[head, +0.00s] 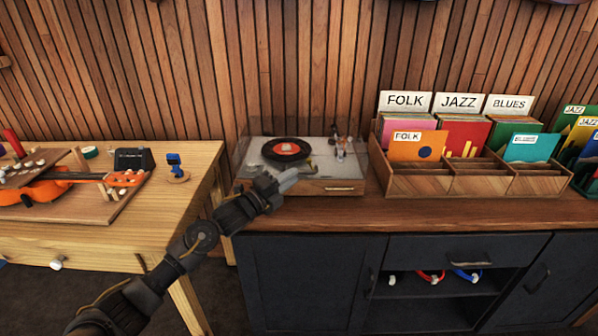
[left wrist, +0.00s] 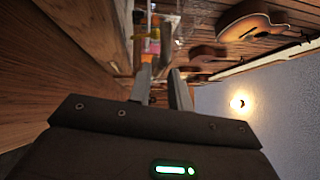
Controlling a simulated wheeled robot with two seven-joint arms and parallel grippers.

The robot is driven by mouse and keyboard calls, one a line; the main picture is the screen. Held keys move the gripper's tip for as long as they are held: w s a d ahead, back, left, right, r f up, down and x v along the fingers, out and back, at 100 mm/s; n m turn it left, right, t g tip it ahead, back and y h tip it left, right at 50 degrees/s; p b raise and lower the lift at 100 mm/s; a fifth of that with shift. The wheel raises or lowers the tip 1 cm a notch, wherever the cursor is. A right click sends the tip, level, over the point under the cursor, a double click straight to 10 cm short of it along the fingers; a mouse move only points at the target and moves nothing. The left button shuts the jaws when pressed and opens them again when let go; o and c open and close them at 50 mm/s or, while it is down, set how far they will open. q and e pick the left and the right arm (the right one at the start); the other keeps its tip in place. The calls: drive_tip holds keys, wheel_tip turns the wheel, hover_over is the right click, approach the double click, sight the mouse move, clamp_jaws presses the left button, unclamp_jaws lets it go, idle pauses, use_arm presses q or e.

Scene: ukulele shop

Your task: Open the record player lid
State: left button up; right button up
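The record player (head: 330,188) stands on the dark cabinet's wooden top, with a black record (head: 287,150) with an orange label on its platter. Its clear lid (head: 247,130) shows faintly as a transparent box over the deck and looks closed. My left gripper (head: 288,180) is in front of the player's front edge, overlapping it in the head view; I cannot tell whether it touches the lid. In the left wrist view the two fingers (left wrist: 161,80) stand apart with a gap and nothing clearly between them. My right gripper is not in view.
A wooden record crate (head: 430,185) with folk, jazz and blues dividers stands close to the player's right. A wooden workbench (head: 110,235) with an orange ukulele (head: 50,188) is at the left. The slatted wall (head: 300,60) is behind.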

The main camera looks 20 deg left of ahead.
use_arm(q)
drive_tip(key=shift+x, duration=1.85)
clamp_jaws()
